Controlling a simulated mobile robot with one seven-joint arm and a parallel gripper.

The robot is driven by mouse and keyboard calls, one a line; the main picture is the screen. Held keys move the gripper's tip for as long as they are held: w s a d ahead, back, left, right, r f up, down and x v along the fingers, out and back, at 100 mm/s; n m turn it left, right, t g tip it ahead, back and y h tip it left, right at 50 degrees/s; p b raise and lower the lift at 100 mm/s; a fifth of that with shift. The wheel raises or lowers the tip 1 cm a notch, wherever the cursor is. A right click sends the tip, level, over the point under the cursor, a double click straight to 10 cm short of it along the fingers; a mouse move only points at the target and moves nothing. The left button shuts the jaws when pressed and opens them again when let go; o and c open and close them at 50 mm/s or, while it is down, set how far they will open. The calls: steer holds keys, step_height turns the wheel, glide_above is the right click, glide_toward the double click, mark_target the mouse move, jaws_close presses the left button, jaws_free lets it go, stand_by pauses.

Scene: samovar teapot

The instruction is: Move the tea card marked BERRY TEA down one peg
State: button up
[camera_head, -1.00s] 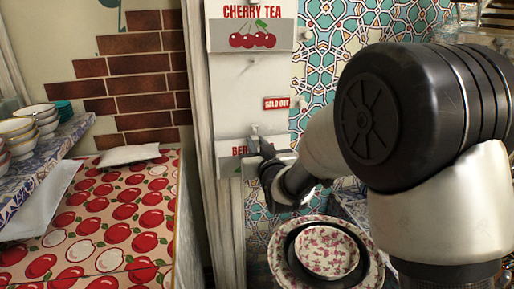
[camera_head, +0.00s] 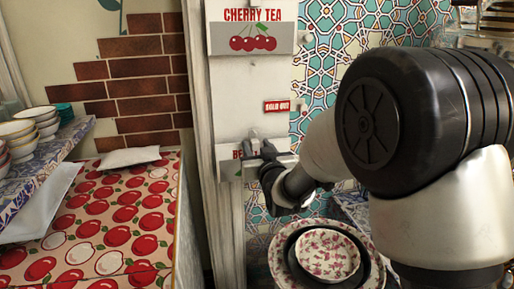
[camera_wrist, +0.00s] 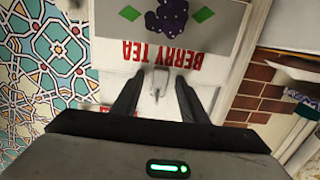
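The BERRY TEA card (camera_head: 230,167) hangs low on the white board, partly hidden behind my gripper in the head view. In the wrist view the card (camera_wrist: 205,45) appears upside down, with dark berries, green diamonds and red lettering. My gripper (camera_head: 256,145) is at the card's top edge. In the wrist view its two fingers (camera_wrist: 157,82) are spread apart, on either side of a small pale peg or hook (camera_wrist: 160,84) beside the lettering. I cannot tell whether either finger touches it.
The CHERRY TEA card (camera_head: 252,36) hangs higher on the white board (camera_head: 238,80). A small red SOLD OUT sign (camera_head: 277,106) lies between the cards. Below are stacked floral dishes (camera_head: 328,255). A cherry-patterned surface (camera_head: 110,230) and bowls (camera_head: 38,125) are at left.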

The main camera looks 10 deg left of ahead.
steer(key=f+b+v, duration=0.1)
steer(key=b+v, duration=0.5)
steer(key=v, duration=1.1)
steer(key=s+d+f+m+g+h, duration=0.1)
steer(key=s+d+f+g+h, duration=0.15)
steer(key=d, duration=0.45)
steer(key=s+d+f+m+g+h, duration=0.1)
steer(key=s+d+m+g+h, duration=0.15)
steer(key=d, duration=0.45)
steer(key=s+d+f+m+g+h, duration=0.1)
steer(key=s+d+g, duration=0.1)
steer(key=s+d, duration=0.35)
steer(key=s+d+f+m+g+h, duration=0.1)
steer(key=s+d+g+h, duration=0.15)
steer(key=s, duration=0.65)
step_height(320, 180, up, 23)
steer(key=p, duration=2.4)
steer(key=shift+s+d+y, duration=0.25)
steer(key=shift+d+y, duration=0.1)
steer(key=shift+y, duration=0.1)
steer(key=shift+f+g, duration=0.15)
steer(key=shift+g, duration=0.1)
